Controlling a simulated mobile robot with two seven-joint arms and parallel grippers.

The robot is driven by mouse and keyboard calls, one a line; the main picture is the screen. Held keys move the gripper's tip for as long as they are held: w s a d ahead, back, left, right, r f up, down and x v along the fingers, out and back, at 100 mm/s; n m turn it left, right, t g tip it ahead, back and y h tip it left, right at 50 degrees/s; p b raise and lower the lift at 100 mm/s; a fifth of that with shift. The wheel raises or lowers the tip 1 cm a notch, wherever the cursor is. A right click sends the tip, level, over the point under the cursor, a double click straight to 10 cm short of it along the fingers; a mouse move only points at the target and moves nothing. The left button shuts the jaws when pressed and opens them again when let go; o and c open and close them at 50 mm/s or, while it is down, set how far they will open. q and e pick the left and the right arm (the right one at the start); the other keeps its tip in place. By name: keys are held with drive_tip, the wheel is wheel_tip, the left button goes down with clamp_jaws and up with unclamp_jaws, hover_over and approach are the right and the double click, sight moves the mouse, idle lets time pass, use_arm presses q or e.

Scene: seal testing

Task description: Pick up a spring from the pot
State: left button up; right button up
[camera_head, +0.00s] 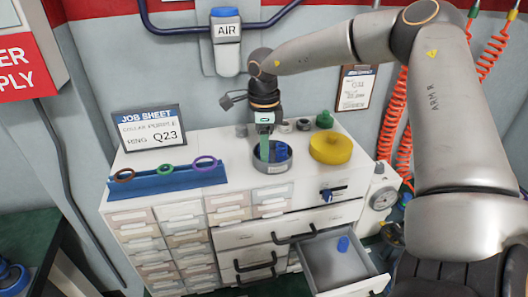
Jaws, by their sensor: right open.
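A round grey pot (271,164) stands on top of the white cabinet. Something blue, which could be a spring (281,150), shows inside it on the right; it is too small to make out well. My right gripper (264,153) points down over the pot, its green fingers at the pot's opening on the left of the blue thing. It is open, and I see nothing held in it. The fingertips are partly hidden by the pot's rim. My left gripper is not in view.
A blue rack (165,179) with coloured rings and a job sheet (149,130) are to the left. A drawer (335,265) stands open below, with a blue piece (343,244) in it.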

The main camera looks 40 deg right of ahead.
clamp_jaws()
idle(0.3)
idle(0.4)
